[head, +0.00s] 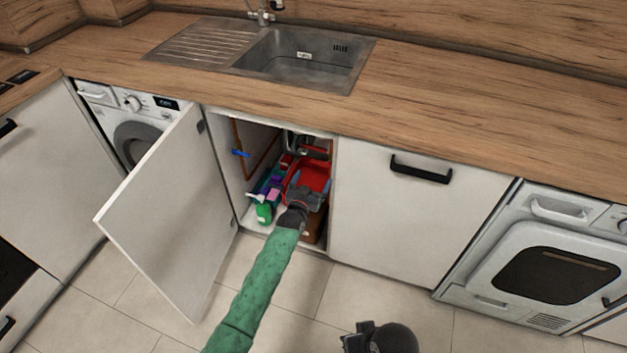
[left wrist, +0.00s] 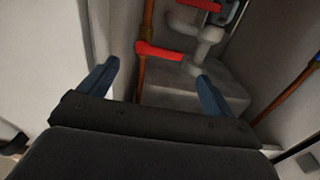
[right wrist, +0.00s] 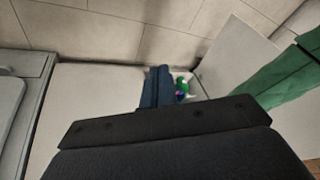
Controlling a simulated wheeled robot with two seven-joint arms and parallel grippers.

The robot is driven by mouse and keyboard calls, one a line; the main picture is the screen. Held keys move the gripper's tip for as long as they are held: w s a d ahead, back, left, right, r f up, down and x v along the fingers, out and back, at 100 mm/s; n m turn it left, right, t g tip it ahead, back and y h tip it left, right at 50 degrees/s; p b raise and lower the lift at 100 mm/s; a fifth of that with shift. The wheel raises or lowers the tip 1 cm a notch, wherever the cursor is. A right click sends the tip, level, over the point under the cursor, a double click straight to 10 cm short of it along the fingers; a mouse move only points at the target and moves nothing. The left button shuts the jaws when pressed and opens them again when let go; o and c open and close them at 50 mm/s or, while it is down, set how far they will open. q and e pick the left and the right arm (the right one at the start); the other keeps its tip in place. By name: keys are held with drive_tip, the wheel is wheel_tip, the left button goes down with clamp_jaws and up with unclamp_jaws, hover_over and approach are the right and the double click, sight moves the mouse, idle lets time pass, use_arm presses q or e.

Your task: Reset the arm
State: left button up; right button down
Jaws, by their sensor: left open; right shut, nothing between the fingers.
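My left gripper (head: 308,186) reaches into the open sink cabinet, its green-sleeved arm coming from below. It is open. In the left wrist view its two blue fingers (left wrist: 155,86) stand apart, with a copper pipe and a red valve handle (left wrist: 160,50) showing beyond; nothing is seen held. My right gripper (head: 352,338) is low at the bottom edge of the head view, in front of the cabinets. In the right wrist view its blue fingers (right wrist: 158,88) are together and empty.
The white cabinet door (head: 160,215) stands open at left. Inside are a red container (head: 313,174), a green bottle (head: 264,212), a brown box (head: 314,228) and a blue valve handle (head: 241,153). The worktop (head: 470,110) is above. The tiled floor (head: 290,290) is clear.

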drive_tip(key=shift+w+r, duration=0.25)
drive_tip(key=shift+w, duration=0.3)
